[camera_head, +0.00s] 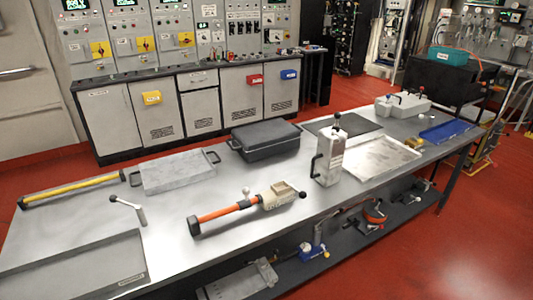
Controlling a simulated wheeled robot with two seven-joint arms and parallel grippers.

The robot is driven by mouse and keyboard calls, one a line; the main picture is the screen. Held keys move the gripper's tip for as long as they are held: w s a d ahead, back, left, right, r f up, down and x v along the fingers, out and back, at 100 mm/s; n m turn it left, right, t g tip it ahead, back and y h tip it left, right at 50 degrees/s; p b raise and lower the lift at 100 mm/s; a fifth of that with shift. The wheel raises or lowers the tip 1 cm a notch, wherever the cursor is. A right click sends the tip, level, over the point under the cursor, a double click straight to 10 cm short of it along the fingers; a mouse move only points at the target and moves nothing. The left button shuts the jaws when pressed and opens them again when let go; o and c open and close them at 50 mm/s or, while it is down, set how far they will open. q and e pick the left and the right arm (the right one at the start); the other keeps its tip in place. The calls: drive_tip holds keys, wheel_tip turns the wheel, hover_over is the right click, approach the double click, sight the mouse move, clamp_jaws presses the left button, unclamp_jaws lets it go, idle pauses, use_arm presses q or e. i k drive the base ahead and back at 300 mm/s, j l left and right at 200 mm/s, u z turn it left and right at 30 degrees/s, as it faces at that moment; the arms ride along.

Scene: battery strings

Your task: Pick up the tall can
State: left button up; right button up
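A tall, upright metallic can (327,163) with a side handle on its left and a dark-topped stem stands on the long metal table, right of the middle. It stands alone, with nothing touching its top. Neither of my grippers shows in the head view.
On the table (180,235) are an orange-handled tool (240,210), a black case (265,141), a grey handled box (175,171), a yellow bar (72,190), a dark tray (75,270) and a shallow metal tray (375,158). A lower shelf holds several tools. Red floor surrounds the table.

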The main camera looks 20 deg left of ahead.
sight(328, 160)
drive_tip(key=u, duration=0.6)
drive_tip(key=i+l+u, duration=0.2)
drive_tip(key=l+u, duration=0.15)
drive_tip(key=i+l+u, duration=0.15)
drive_tip(key=l+u, duration=0.15)
drive_tip(key=i+l+u, duration=0.1)
drive_tip(key=l+u, duration=0.25)
drive_tip(key=l, duration=0.15)
